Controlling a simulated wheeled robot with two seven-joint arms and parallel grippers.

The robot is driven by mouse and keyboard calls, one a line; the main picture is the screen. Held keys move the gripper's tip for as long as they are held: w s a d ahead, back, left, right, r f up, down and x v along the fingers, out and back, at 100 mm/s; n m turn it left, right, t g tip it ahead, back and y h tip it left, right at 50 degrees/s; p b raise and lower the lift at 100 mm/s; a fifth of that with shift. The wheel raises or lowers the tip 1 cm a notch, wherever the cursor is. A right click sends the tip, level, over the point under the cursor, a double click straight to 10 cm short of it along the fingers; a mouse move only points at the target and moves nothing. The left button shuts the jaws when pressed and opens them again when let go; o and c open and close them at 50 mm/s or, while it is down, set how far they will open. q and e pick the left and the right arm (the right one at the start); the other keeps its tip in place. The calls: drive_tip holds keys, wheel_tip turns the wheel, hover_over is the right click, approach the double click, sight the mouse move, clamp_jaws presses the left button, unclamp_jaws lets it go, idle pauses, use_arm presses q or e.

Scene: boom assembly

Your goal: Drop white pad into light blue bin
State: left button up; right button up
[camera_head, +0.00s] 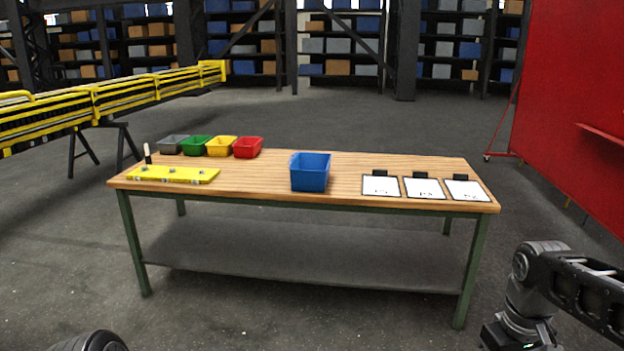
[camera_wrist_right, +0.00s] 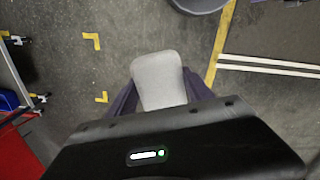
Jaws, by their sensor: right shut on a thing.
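A pale grey-white pad (camera_wrist_right: 160,80) with rounded corners shows in the right wrist view. My right gripper (camera_wrist_right: 163,88) is shut on it, with a dark purple finger on each side. The pad is held above the grey floor. In the head view my right arm is at the lower right, and neither the pad nor the fingers can be made out there. A blue bin (camera_head: 310,172) stands upright on the middle of the wooden table. Its inside is mostly hidden. My left gripper is not in view; only a dark arm part shows at the bottom left.
The wooden table (camera_head: 270,180) also bears grey, green, yellow and red bins at the back left, a yellow plate (camera_head: 173,175) and several white sheets (camera_head: 381,186) at the right. A red panel (camera_head: 575,100) stands at the right. Floor before the table is clear.

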idle(0.3)
drive_tip(key=w+a+f+b, duration=0.1)
drive_tip(key=a+f, duration=0.3)
drive_tip(key=f, duration=0.5)
drive_tip(key=w+a+f+m+b, duration=0.1)
drive_tip(key=w+a+f+b, duration=0.1)
drive_tip(key=f, duration=0.8)
drive_tip(key=w+a+f+b, duration=0.1)
drive_tip(key=w+a+f, duration=0.2)
drive_tip(key=a+f, duration=0.3)
wheel_tip(320, 180, down, 4)
drive_tip(key=shift+a+f+m, duration=0.1)
drive_tip(key=shift+a+m, duration=0.25)
drive_tip(key=shift+m, duration=0.05)
